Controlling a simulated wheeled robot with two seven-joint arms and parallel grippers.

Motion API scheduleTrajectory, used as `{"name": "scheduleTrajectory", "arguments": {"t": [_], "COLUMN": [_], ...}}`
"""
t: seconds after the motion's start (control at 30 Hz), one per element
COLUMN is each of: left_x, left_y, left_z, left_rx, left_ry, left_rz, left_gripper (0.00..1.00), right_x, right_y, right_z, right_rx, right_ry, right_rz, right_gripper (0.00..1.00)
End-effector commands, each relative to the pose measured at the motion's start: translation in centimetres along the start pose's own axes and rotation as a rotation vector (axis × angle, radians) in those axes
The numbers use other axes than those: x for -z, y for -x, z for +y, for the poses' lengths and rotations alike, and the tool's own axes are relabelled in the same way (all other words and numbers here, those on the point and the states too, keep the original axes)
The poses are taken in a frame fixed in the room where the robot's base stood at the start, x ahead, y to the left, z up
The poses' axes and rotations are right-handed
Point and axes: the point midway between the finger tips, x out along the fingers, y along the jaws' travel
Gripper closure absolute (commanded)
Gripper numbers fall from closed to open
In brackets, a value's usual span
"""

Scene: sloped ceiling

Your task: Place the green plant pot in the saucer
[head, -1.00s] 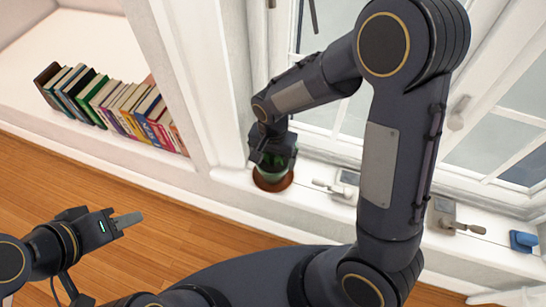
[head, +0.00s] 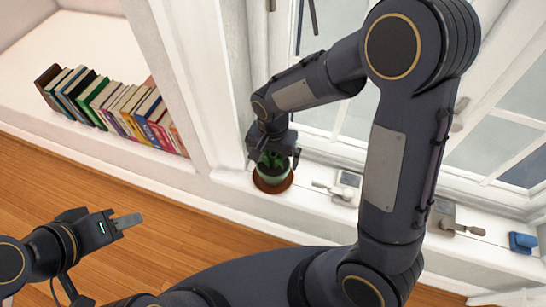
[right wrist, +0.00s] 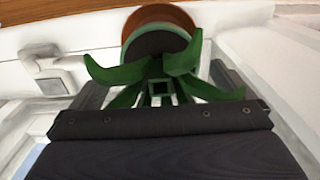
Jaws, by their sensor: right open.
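The green plant pot (head: 273,174), with green leaves, stands over the brown saucer (head: 273,188) on the white window sill. It looks upright and within the saucer's rim; its base is hidden. In the right wrist view the pot (right wrist: 158,40) shows its green rim, dark soil and spread leaves, with the saucer (right wrist: 160,13) behind it. My right gripper (head: 272,150) is open just above the pot, at the leaves, and holds nothing. My left gripper (head: 127,221) is over the wooden floor, apart from everything; its fingers overlap in this view.
Window latches (head: 345,188) and a metal handle (head: 455,226) lie along the sill to the right. A blue object (head: 522,242) is farther right. A row of books (head: 115,108) stands in the white alcove at left. The window panes are close behind the pot.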

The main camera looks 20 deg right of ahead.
Motion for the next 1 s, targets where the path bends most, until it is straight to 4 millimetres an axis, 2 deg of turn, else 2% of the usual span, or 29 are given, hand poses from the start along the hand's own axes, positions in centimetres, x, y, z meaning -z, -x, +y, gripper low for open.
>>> {"name": "scheduleTrajectory", "arguments": {"t": [0.03, 0.2, 0.4, 0.53, 0.77, 0.87, 1.0], "left_x": [0.2, 0.5, 0.7, 0.8, 0.8, 0.8, 0.8], "left_y": [0.3, 0.9, 1.4, 1.5, 1.5, 1.5, 1.5], "left_z": [0.2, 0.4, 0.6, 0.7, 0.7, 0.7, 0.7], "left_rx": [0.000, 0.000, 0.000, 0.000, 0.000, 0.000, 0.000], "left_ry": [0.000, 0.000, 0.000, 0.000, 0.000, 0.000, 0.000], "left_rz": [0.000, 0.000, 0.000, 0.000, 0.000, 0.000, 0.000], "left_gripper": [0.62, 0.62, 0.62, 0.62, 0.62, 0.62, 0.62], "right_x": [0.0, 0.0, 0.0, 0.0, 0.0, 0.0, -0.8], "right_y": [1.4, 5.2, 8.7, 9.9, 10.4, 11.5, 14.2], "right_z": [-0.1, -0.1, -0.1, 0.0, 0.3, 1.7, 6.0], "right_rx": [0.005, 0.006, 0.004, 0.003, 0.008, 0.054, 0.192], "right_ry": [0.000, 0.000, 0.000, 0.000, 0.002, 0.018, 0.087], "right_rz": [0.003, 0.003, 0.002, 0.001, -0.003, -0.017, -0.025], "right_gripper": [0.00, 0.00, 0.00, 0.00, 0.00, 0.00, 0.00]}}
